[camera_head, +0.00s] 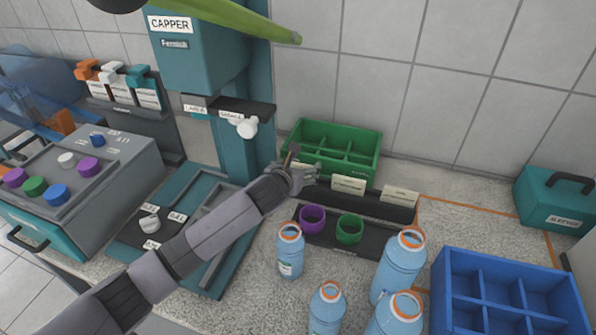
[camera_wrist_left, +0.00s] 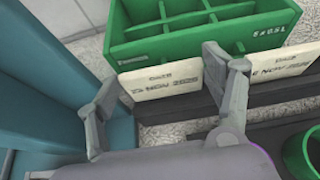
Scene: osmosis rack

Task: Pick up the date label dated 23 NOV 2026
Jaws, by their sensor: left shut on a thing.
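A cream date label (camera_wrist_left: 160,80) is between the two fingers of my left gripper (camera_wrist_left: 165,105); its print is partly blurred and seems to read 23 NOV 2026. The label is upright in front of the green crate, at the left end of the dark label holder (camera_head: 372,205). In the head view my left gripper (camera_head: 298,176) is at that end and mostly hides this label. A second label (camera_wrist_left: 284,66) stands to its right, its first digit hidden by a finger. In the head view the middle label (camera_head: 348,184) and right label (camera_head: 400,194) stand in the holder. My right gripper is not in view.
The green divided crate (camera_head: 345,137) stands right behind the labels. Purple (camera_head: 312,219) and green (camera_head: 350,229) rings sit in front. Several blue bottles (camera_head: 290,254) and a blue crate (camera_head: 505,262) stand nearer. The teal capper (camera_head: 232,150) rises close on the left.

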